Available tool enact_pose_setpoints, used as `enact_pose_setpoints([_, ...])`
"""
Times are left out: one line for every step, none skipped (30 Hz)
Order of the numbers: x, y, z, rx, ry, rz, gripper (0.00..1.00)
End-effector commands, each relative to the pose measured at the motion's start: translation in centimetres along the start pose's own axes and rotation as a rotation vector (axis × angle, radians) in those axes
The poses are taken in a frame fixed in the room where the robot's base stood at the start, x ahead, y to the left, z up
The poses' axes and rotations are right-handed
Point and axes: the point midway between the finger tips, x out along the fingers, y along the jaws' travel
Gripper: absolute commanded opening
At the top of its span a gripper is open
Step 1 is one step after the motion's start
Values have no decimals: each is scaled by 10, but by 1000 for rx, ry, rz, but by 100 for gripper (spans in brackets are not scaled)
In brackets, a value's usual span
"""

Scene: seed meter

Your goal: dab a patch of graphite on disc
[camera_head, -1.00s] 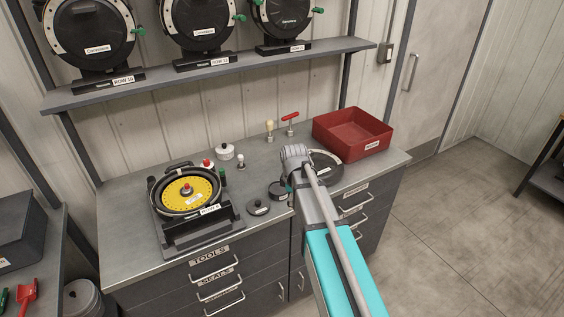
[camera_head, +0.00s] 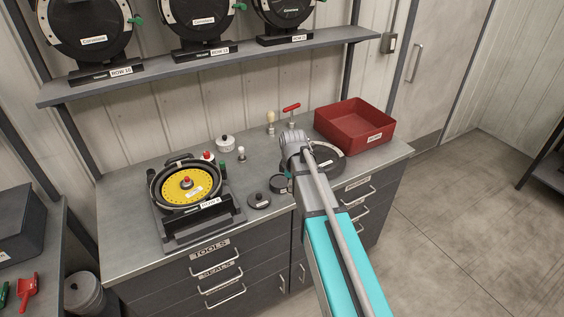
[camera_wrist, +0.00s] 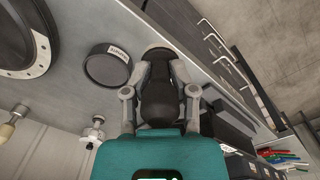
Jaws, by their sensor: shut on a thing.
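The yellow disc (camera_head: 187,186) lies in an open round black seed meter on a dark stand at the counter's left. My gripper (camera_head: 289,172) is above the counter to its right, mostly hidden behind my wrist. In the wrist view my gripper (camera_wrist: 158,75) is shut on a dark, rounded dauber (camera_wrist: 157,100) with a pale end. A dark round pot (camera_head: 279,184) with a label stands close by; it also shows in the wrist view (camera_wrist: 106,68), beside the dauber and apart from it. No patch of graphite can be made out on the disc.
A large black round part (camera_head: 327,160) and a red bin (camera_head: 371,137) are at the right. A red T-handle tool (camera_head: 291,108), a pale-knobbed tool (camera_head: 270,119) and a white pot (camera_head: 225,144) stand behind.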

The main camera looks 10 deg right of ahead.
Motion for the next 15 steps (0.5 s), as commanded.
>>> enact_pose_setpoints([0,9,-6,0,0,-1,0])
enact_pose_setpoints([0,13,-8,0,0,-2,0])
enact_pose_setpoints([0,19,-13,0,0,-3,0])
enact_pose_setpoints([0,24,-16,0,0,-4,0])
enact_pose_setpoints([0,30,-20,0,0,-4,0])
enact_pose_setpoints([0,37,-25,0,0,-6,0])
enact_pose_setpoints([1,43,-29,0,0,-7,0])
enact_pose_setpoints([1,49,-33,0,0,-8,0])
enact_pose_setpoints([1,56,-38,0,0,-9,0])
enact_pose_setpoints([1,62,-42,0,0,-10,0])
enact_pose_setpoints([1,68,-46,0,0,-11,0])
enact_pose_setpoints([1,75,-52,-1,0,-13,0])
enact_pose_setpoints([1,79,-55,0,0,-14,0])
enact_pose_setpoints([1,84,-58,0,0,-15,0])
enact_pose_setpoints([1,89,-62,0,-1,-16,0])
